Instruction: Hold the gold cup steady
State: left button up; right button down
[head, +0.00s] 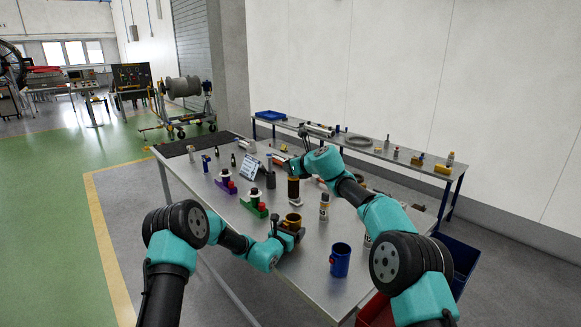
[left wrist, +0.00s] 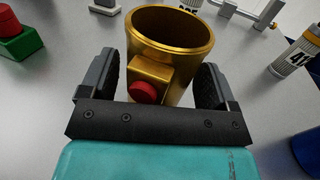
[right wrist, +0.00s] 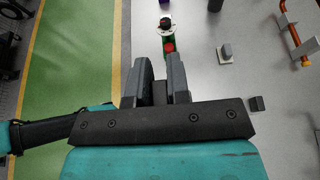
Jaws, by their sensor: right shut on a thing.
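The gold cup (head: 291,220) stands upright on the metal table, and the left wrist view shows its open rim and a red button (left wrist: 144,92) on a gold block on its side. My left gripper (head: 287,234) is at the cup, its fingers (left wrist: 160,85) open on either side of it; whether they touch it is hard to see. My right gripper (head: 301,168) is farther back over the table. It is shut on a small dark piece (right wrist: 160,92), mostly hidden between its fingers.
A blue cup (head: 340,260) stands at the table's front right, and a labelled can (head: 324,207) stands right of the gold cup. A green block with a red knob (head: 254,204) and a purple one (head: 226,183) stand left.

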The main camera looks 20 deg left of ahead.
pick_arm(q)
jog(key=shift+o, duration=0.7)
jog(key=shift+s, duration=0.1)
jog(key=v, duration=1.1)
jog(key=shift+s+a, duration=0.2)
jog(key=shift+s, duration=0.2)
